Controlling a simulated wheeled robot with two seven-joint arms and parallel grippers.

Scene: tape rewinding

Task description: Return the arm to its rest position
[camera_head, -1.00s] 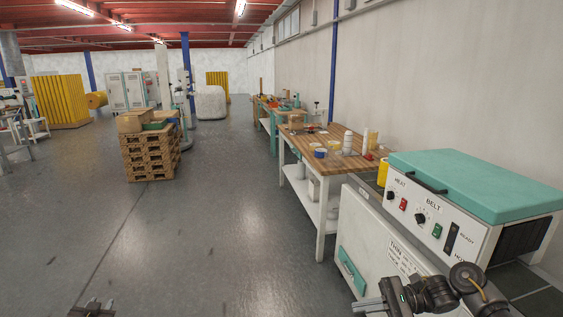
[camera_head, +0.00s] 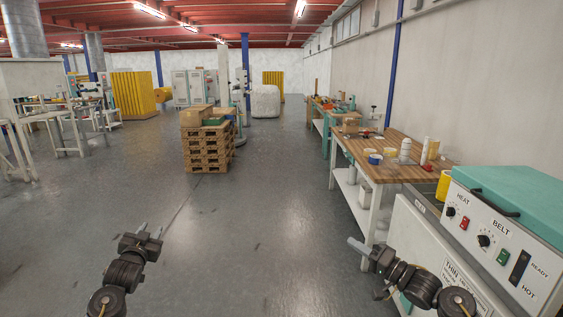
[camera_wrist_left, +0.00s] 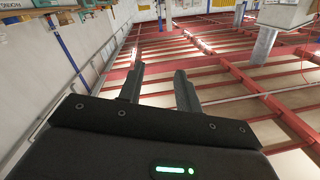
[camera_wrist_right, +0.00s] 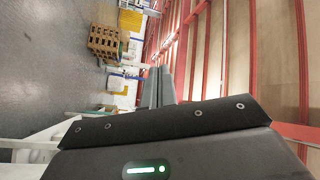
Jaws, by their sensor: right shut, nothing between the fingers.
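My left gripper (camera_head: 150,229) is raised over the floor at the lower left of the head view. In the left wrist view its two fingers (camera_wrist_left: 159,70) stand apart with nothing between them. My right gripper (camera_head: 352,244) is at the lower right of the head view, in front of the white machine. In the right wrist view its fingers (camera_wrist_right: 160,70) lie together, shut and empty. Both wrist views look partly up at the red ceiling beams.
The white machine (camera_head: 420,238) with a teal lid (camera_head: 515,195) stands close at right. Beyond it is a wooden-topped workbench (camera_head: 385,170) with tape rolls and bottles. A pallet stack (camera_head: 208,155) with boxes stands ahead. The grey floor (camera_head: 250,240) between is clear.

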